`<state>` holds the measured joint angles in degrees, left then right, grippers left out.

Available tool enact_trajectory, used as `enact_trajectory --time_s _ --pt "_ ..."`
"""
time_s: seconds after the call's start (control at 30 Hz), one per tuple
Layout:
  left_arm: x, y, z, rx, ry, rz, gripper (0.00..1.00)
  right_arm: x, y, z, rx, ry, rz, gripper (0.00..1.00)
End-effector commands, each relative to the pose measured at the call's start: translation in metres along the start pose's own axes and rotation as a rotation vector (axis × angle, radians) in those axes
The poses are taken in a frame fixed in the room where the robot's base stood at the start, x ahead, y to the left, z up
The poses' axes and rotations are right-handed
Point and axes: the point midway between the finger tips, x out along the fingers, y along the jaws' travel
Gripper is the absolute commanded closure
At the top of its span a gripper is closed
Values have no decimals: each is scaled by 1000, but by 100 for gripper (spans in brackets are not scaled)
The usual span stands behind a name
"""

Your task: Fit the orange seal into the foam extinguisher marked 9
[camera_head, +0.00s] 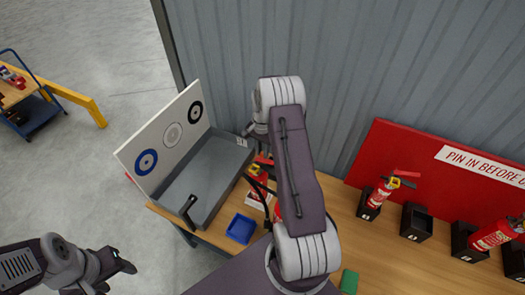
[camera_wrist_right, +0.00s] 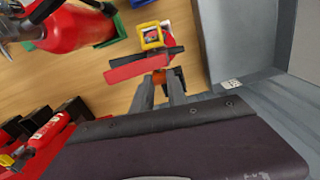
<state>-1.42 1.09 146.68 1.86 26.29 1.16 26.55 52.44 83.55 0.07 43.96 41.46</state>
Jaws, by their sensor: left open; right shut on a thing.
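My right gripper (camera_wrist_right: 165,95) is shut on the orange seal (camera_wrist_right: 158,77), of which only a small part shows between its fingers. Just beyond the fingertips is a red extinguisher's head (camera_wrist_right: 137,68), with red and black levers and a yellow part. I cannot tell whether the seal touches it. That extinguisher (camera_head: 262,172) also shows in the head view, partly behind my right arm, beside the grey tray; its number is not readable. My right gripper is hidden there. My left gripper (camera_head: 122,264) is open and empty at the lower left, over the floor.
A grey tray (camera_head: 212,165) with a ringed white board stands at the table's left end. A blue bin (camera_head: 241,228) and green block (camera_head: 348,281) are nearby. Another large red extinguisher (camera_wrist_right: 75,28) is close by. Extinguishers (camera_head: 383,193) and black holders (camera_head: 416,223) line the red board at right.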

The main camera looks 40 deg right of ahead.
Motion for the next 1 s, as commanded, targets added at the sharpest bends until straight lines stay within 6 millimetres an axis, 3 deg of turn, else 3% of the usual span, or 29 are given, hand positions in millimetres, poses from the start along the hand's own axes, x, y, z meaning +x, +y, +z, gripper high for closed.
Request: enact_trajectory --time_s 0.37,0.4,0.47,0.8,1.0 --pt "1 0 0 0 0 0 45 1 0 0 0 0 0 100" --pt "1 0 0 0 0 0 45 1 0 0 0 0 0 70" --pt "1 0 0 0 0 0 45 1 0 0 0 0 0 56" --pt "3 0 0 0 0 0 45 -1 0 0 0 1 -1 56" --pt "22 0 2 0 0 0 45 -37 -1 -1 0 6 -5 56"
